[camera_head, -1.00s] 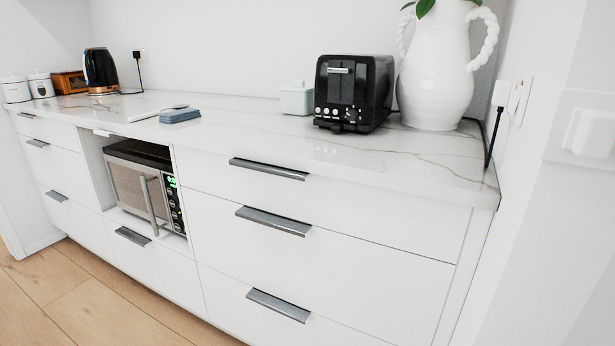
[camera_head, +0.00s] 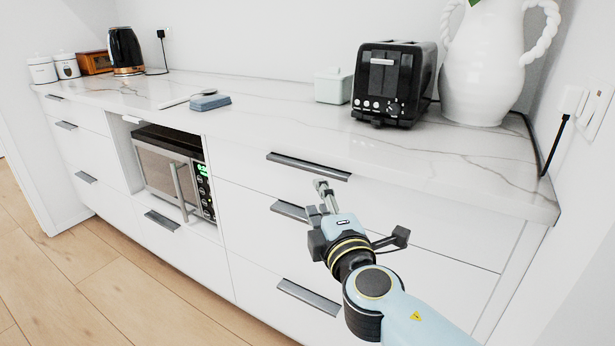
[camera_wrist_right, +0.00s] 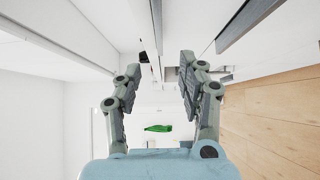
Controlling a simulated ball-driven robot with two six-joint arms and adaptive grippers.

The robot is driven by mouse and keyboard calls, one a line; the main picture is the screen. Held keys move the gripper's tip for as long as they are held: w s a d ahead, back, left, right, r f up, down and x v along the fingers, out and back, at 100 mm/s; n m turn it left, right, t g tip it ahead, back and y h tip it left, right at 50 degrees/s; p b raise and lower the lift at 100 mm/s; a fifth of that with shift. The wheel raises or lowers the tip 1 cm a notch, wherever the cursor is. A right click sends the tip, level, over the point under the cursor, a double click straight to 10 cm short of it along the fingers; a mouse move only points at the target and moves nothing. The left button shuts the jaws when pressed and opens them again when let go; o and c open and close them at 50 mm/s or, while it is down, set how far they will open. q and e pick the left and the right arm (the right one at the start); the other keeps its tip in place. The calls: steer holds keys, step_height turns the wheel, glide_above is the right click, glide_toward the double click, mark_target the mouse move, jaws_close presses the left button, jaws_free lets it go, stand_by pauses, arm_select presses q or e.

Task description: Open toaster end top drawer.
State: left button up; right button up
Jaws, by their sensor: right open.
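The toaster (camera_head: 393,84) is black and stands on the marble counter at the right. The white top drawer (camera_head: 430,220) below it looks shut, and its dark metal bar handle (camera_head: 308,166) runs along its upper edge. My right gripper (camera_head: 318,198) is open and empty in front of the drawers, its fingertips just below the right half of that handle in the picture. I cannot tell how far they are from it. In the right wrist view my open fingers (camera_wrist_right: 160,68) point toward the drawer fronts, with dark bar handles ahead. My left gripper is not in view.
The middle drawer handle (camera_head: 289,211) is partly behind my right gripper, and a lower handle (camera_head: 309,297) is below. A microwave (camera_head: 172,170) sits in a niche to the left. A white vase (camera_head: 487,65) stands beside the toaster. The wooden floor (camera_head: 120,270) at left is clear.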

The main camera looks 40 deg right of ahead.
mark_target(305, 171)
steer(key=p+x, duration=0.1)
steer(key=x, duration=0.9)
steer(key=shift+w, duration=0.1)
jaws_close()
